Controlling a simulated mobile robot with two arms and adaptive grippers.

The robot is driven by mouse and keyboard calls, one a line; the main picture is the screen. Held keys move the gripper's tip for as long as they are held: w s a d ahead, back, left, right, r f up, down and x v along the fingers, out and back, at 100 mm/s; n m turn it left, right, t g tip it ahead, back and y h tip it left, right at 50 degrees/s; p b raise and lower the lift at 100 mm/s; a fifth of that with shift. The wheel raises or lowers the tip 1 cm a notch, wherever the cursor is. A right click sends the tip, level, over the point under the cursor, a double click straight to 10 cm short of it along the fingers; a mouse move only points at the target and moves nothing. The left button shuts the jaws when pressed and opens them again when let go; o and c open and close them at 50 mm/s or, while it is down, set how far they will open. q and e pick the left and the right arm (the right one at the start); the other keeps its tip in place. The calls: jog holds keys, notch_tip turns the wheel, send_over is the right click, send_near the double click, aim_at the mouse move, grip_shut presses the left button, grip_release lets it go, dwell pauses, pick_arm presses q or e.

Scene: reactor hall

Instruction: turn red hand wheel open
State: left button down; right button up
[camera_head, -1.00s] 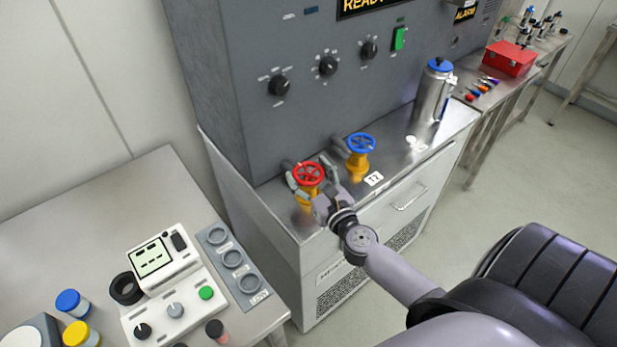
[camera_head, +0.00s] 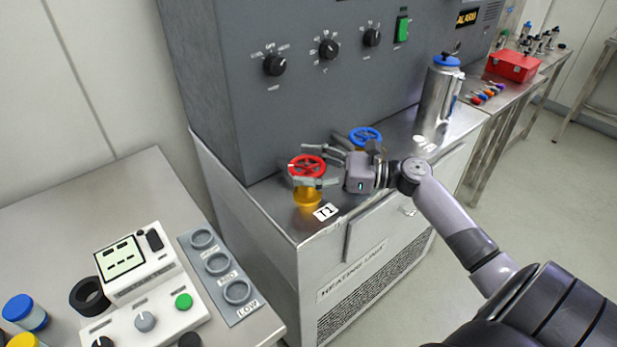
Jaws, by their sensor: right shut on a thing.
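The red hand wheel (camera_head: 307,166) sits on a yellow valve body (camera_head: 307,197) on the steel top of the heating unit. My right gripper (camera_head: 312,168) reaches in from the right and is shut on the red wheel, one finger along its far side and one along its near side. The fingers cover part of the rim. A label reading T1 (camera_head: 326,212) lies in front of this valve. My left gripper is not in view.
The blue hand wheel (camera_head: 366,136) is close behind my right gripper, partly hidden by it. A steel flask (camera_head: 438,97) stands farther right. The grey cabinet (camera_head: 290,110) rises behind. A control box (camera_head: 140,275) is on the left table.

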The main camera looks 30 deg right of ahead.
aim_at(309, 164)
jog(key=shift+w+n+g+y+b, duration=0.1)
jog(key=shift+n+g+y+b, duration=0.7)
jog(key=shift+n+g+y, duration=1.1)
jog(key=shift+g+h, duration=0.3)
jog(key=shift+g, duration=0.2)
jog(key=o, duration=1.1)
jog(key=shift+o, duration=0.2)
notch_tip(309, 164, up, 10)
